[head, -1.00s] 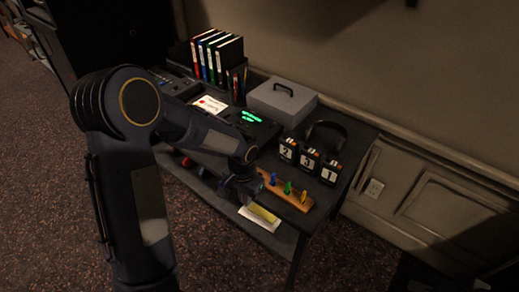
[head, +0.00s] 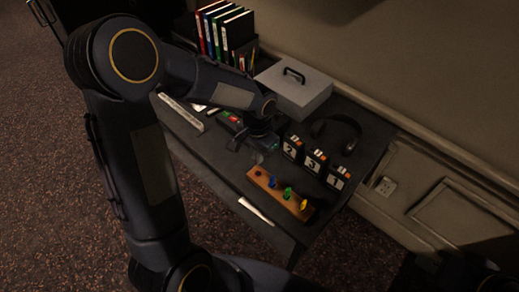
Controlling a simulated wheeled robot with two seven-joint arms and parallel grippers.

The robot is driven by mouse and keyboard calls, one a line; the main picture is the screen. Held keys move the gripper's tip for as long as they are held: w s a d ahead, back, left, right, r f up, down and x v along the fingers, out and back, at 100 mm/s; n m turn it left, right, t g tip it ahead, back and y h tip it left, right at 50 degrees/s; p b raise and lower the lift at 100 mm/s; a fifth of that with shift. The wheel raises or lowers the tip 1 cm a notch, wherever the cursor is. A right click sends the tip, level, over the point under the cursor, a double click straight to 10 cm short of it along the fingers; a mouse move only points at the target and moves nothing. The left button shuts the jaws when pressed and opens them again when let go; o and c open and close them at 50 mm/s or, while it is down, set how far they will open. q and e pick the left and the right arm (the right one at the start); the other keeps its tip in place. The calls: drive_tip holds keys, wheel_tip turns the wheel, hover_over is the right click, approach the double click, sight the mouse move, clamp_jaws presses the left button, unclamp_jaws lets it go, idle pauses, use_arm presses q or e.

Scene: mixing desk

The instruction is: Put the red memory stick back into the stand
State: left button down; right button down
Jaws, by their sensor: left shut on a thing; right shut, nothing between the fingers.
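The wooden stand (head: 266,186) lies on the desk near its front edge. A blue stick (head: 272,183), a green stick (head: 287,193) and a yellow stick (head: 303,205) stand upright in it. The left end has a small dark reddish spot and no tall stick. My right gripper is not in view.
Numbered black blocks (head: 313,163) and headphones (head: 336,133) stand behind the stand. A grey cash box (head: 293,92) and a row of binders (head: 222,32) are at the back. A device with red and green lights (head: 230,117) is left of my gripper. A pale paper (head: 256,211) lies in front.

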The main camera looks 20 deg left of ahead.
sight(257, 174)
use_arm(q)
wheel_tip(257, 174, down, 3)
drive_tip(key=shift+w+r+b, duration=0.1)
drive_tip(key=shift+b, duration=0.75)
drive_tip(key=shift+f+b, duration=1)
drive_tip(key=shift+f, duration=0.35)
drive_tip(key=shift+s, duration=0.2)
drive_tip(key=shift+a+f+b, duration=0.1)
drive_tip(key=shift+f+b, duration=0.4)
drive_tip(key=shift+b, duration=0.15)
drive_tip(key=c, duration=1.5)
unclamp_jaws()
